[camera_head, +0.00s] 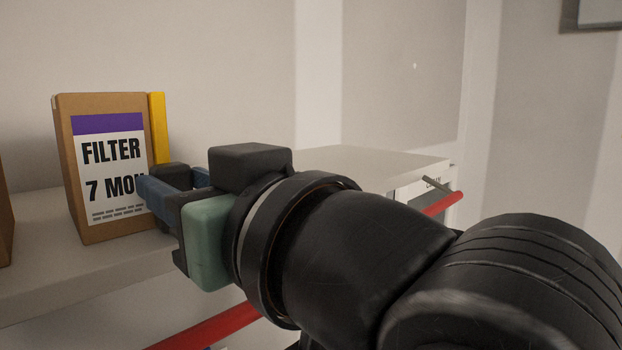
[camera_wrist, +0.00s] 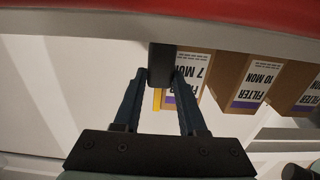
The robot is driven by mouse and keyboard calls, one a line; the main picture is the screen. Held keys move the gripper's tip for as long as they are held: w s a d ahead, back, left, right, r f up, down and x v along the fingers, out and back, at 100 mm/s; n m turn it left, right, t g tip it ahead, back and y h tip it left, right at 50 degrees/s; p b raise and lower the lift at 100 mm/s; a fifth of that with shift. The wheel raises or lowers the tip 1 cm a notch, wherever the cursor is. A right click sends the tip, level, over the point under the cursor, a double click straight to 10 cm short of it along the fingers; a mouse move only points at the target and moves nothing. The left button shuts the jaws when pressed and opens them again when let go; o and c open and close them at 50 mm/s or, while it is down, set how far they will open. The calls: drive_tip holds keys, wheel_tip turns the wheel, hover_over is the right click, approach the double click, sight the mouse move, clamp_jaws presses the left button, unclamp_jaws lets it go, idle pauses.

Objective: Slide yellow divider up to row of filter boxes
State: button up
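The yellow divider (camera_head: 158,127) stands upright at the right side of a brown filter box (camera_head: 68,170) marked "7 MON". It looks very close to the box; I cannot tell if they touch. A dark block (camera_head: 170,174) sits low at the divider, apparently its handle. My gripper (camera_head: 168,182) has its blue fingers on both sides of this block, and seems shut on it. In the wrist view, the block (camera_wrist: 162,64) lies between my fingertips (camera_wrist: 160,75), with a yellow strip of the divider (camera_wrist: 157,99) showing below. My fingers hide part of the box label.
The row of boxes goes on with a "10 MON" box (camera_wrist: 248,82) and another (camera_wrist: 296,90). They stand on a pale shelf (camera_head: 95,280) against a wall. A red rail (camera_head: 205,328) runs along below the shelf front. The shelf right of the divider is clear.

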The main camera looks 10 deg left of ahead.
drive_tip(key=o, duration=0.4)
drive_tip(key=v, duration=1.3)
drive_tip(key=shift+w, duration=0.1)
drive_tip(key=w+d+r+m+t+h+b, duration=0.1)
drive_tip(key=w+d+r+m+t+h, duration=0.1)
drive_tip(key=m+t+h, duration=0.3)
drive_tip(key=w+d+r+m+t+h+b, duration=0.2)
drive_tip(key=m+t+h, duration=0.3)
drive_tip(key=t+h, duration=0.4)
drive_tip(key=shift+r+t, duration=0.25)
drive_tip(key=shift+t, duration=0.95)
